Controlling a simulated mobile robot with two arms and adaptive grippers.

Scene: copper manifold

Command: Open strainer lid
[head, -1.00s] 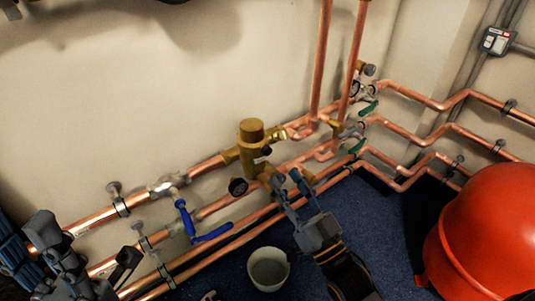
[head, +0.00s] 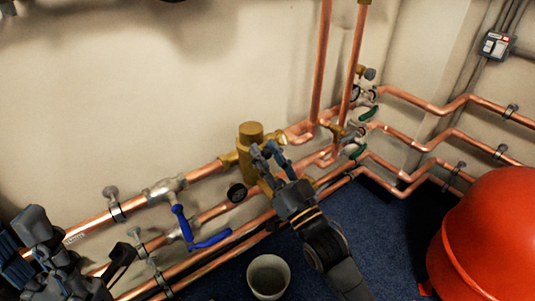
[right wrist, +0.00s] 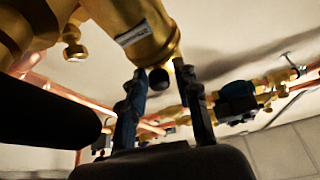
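The brass strainer (head: 243,166) stands upright on the copper pipework in the middle of the head view, with a round brass cap (head: 250,131) on top. My right gripper (head: 267,151) is in front of its upper right side, just below the cap. In the right wrist view the two fingers of this gripper (right wrist: 162,100) are spread, with a gap between them. A small black knob (right wrist: 158,79) on the labelled brass body (right wrist: 135,30) shows above that gap; contact cannot be told. My left gripper (head: 122,262) is at the lower left, near the pipes; its fingertips are unclear.
A blue lever handle (head: 205,240) and a dark gauge (head: 237,193) are left of and below the strainer. A white bucket (head: 268,277) stands on the blue floor below. A red rounded object (head: 490,235) is at the right. Copper risers (head: 322,60) stand behind on the right.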

